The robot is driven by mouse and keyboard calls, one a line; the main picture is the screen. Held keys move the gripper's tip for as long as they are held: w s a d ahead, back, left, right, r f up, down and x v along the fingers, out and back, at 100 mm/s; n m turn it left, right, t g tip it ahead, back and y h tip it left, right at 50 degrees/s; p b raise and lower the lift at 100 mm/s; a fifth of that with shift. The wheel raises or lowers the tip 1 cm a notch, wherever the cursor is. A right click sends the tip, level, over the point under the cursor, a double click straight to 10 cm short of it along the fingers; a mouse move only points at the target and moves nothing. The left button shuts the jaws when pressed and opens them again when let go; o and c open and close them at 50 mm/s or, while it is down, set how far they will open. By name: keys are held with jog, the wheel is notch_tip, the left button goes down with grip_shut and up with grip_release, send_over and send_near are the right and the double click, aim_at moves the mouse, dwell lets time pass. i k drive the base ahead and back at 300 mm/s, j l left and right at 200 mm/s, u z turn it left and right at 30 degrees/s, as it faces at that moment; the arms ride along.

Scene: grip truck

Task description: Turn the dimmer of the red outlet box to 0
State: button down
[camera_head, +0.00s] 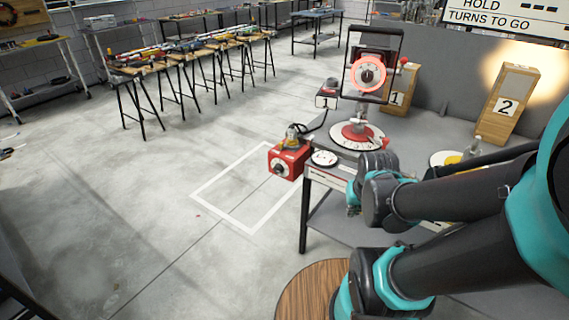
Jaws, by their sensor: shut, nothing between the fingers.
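The dimmer's exact setting is too small to read. An amber lamp-like piece (292,139) sits on top, and a black cable runs from there towards the bench. My gripper (353,203) is at the bench's front edge, right of the box and apart from it. It is shut and empty, with its fingers largely hidden by my wrist.
A stand with a red dial (368,73) rises from a round red-and-white base (357,136) on the bench. Wooden blocks marked 1 (398,88) and 2 (511,103) stand behind. A white square (238,190) marks the floor. The floor left of the box is clear.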

aim_at(279, 168)
jog(key=k+u, duration=0.1)
jog(key=u, duration=0.35)
jog(key=k+u, duration=0.15)
jog(key=u, duration=0.25)
jog(key=k+u, duration=0.1)
jog(key=u, duration=0.35)
jog(key=k+j+u, duration=0.1)
jog(key=u, duration=0.3)
jog(key=k+j, duration=0.35)
